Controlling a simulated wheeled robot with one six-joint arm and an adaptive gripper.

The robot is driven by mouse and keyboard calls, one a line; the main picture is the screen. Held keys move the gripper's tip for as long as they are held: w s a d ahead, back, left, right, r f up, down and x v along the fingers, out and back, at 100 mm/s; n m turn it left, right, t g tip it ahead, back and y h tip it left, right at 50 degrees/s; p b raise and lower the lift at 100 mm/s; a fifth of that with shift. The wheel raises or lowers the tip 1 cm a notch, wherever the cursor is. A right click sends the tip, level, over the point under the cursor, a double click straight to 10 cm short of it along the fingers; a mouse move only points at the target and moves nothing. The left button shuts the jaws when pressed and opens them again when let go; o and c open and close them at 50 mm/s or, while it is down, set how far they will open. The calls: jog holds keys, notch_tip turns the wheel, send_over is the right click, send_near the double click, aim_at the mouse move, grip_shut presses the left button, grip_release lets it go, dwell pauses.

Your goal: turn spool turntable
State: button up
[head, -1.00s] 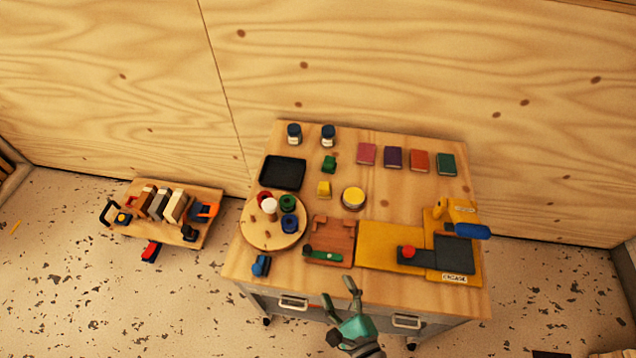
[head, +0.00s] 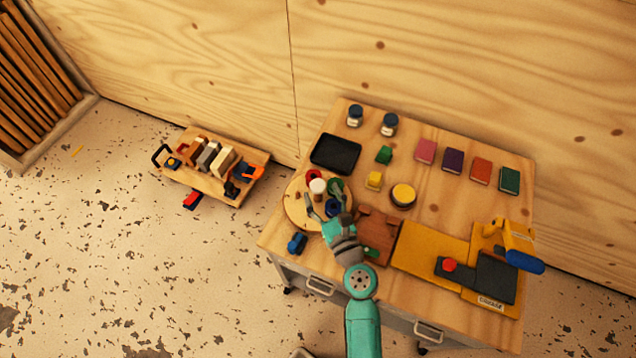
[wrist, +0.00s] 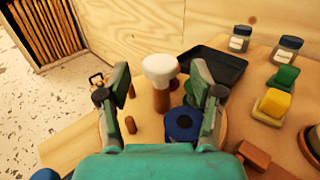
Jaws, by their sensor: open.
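The spool turntable (head: 297,212) is a round wooden disc at the left of the workbench. It carries a white-topped knob (head: 317,186), a green spool (head: 335,186), a blue spool (head: 333,208) and bare pegs. A red spool shows only in part behind them. My gripper (head: 326,203) is open over the turntable's near side. In the wrist view the white-topped knob (wrist: 160,70) stands on a wooden post ahead, between the two spread fingers. The blue spool (wrist: 182,124) is close beside the right finger; I cannot tell whether they touch.
A black tray (head: 335,154) lies behind the turntable. A blue item (head: 297,243) sits at its near left. A brown wooden block (head: 379,232) is to the right, partly behind my arm. A yellow board and press (head: 490,270) stand further right. A small board with tools (head: 212,165) is at far left.

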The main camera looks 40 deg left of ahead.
jog(key=shift+x, duration=1.75)
grip_shut()
